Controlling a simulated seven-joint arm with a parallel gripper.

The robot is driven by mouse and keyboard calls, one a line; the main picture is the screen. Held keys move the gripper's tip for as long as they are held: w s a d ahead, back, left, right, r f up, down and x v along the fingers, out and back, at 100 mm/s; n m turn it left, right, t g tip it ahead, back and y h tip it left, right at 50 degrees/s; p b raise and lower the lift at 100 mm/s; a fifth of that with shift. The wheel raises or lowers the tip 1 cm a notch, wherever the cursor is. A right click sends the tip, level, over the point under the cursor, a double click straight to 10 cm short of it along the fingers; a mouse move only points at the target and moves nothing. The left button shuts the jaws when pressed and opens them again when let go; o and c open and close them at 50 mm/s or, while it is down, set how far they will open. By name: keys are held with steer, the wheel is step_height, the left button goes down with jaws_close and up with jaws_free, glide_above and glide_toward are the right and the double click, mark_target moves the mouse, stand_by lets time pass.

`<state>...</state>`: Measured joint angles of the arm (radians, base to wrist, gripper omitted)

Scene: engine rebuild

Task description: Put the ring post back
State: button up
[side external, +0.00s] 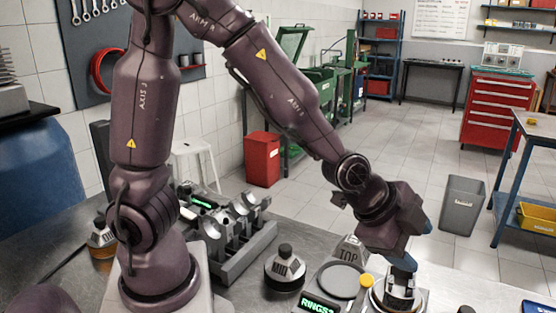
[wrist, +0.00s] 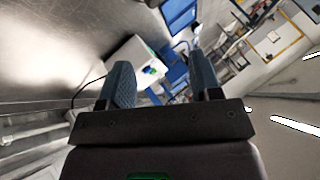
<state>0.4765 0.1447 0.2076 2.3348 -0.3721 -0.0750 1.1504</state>
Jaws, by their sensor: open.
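In the side view, a post with a dark knob and a label reading MID (side external: 284,270) stands upright on the grey bench. To its right is a flat station with a round grey pad (side external: 340,281), a plate marked TOP (side external: 350,249) and a green RINGS display (side external: 319,306). A metallic piece on a round base (side external: 398,291) stands just below my gripper (side external: 406,259); whether they touch is unclear. In the wrist view, my gripper (wrist: 163,78) has its two blue fingers apart, with nothing visibly held between them.
A grey rack with several metal engine parts (side external: 240,240) stands left of the MID post. A labelled jar (side external: 102,238) sits further left. A yellow button (side external: 367,281) is beside the pad. A grey bin (side external: 460,204) and red tool cabinet (side external: 494,112) stand beyond the bench.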

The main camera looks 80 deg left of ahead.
steer(key=s+a+r+n+g, duration=0.1)
steer(key=s+a+r+n, duration=0.4)
steer(key=s, duration=0.4)
steer(key=s+a+r+n+g+y, duration=0.1)
steer(key=s+a+r+n, duration=0.4)
steer(key=s, duration=0.4)
steer(key=shift+r+n+g+y, duration=0.3)
steer(key=shift+r+n, duration=0.4)
steer(key=shift+n, duration=0.3)
steer(key=shift+s, duration=0.1)
